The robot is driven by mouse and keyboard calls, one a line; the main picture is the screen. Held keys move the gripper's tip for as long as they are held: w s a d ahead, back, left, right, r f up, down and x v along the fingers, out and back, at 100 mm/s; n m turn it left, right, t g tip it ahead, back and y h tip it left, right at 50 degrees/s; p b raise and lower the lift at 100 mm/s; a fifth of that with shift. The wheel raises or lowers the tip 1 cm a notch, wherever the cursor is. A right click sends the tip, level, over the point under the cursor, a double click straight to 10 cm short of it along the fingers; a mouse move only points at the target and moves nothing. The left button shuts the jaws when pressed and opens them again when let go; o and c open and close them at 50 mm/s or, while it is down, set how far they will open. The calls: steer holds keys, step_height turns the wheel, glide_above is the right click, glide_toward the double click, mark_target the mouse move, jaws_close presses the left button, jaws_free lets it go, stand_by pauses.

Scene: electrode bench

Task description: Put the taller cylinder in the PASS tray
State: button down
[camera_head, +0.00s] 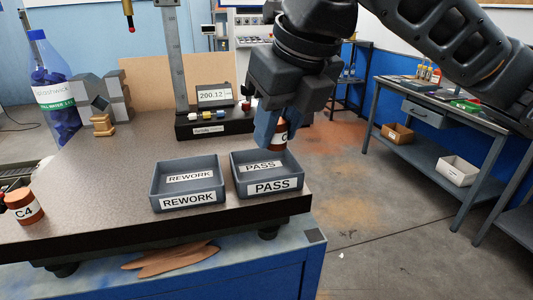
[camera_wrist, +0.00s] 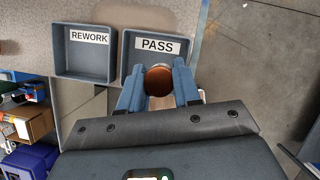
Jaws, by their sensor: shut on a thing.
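My gripper (camera_head: 270,128) is shut on a copper-brown cylinder (camera_head: 280,136) with a white label, of which only a "C" shows. In the wrist view the round end of this cylinder (camera_wrist: 158,82) sits between the fingers (camera_wrist: 158,88). It is held above the back right part of the PASS tray (camera_head: 268,187); whether it touches the tray is hidden. The tray is grey and also shows in the wrist view (camera_wrist: 126,62). Another copper cylinder, labelled C4 (camera_head: 26,207), stands at the far left of the bench.
The REWORK tray (camera_head: 188,200) stands just left of the PASS tray. A height gauge with a display (camera_head: 214,97) stands behind the trays. A bottle (camera_head: 55,95) and grey blocks (camera_head: 103,100) are at the back left.

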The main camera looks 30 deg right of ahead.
mark_target(265, 176)
steer(key=shift+w+a+f, duration=0.6)
steer(key=shift+w, duration=0.05)
steer(key=shift+f, duration=1.85)
steer(key=shift+f, duration=0.2)
steer(key=c, duration=0.8)
jaws_free()
steer(key=v, duration=1.2)
steer(key=shift+s+r, duration=0.1)
steer(key=shift+r, duration=0.1)
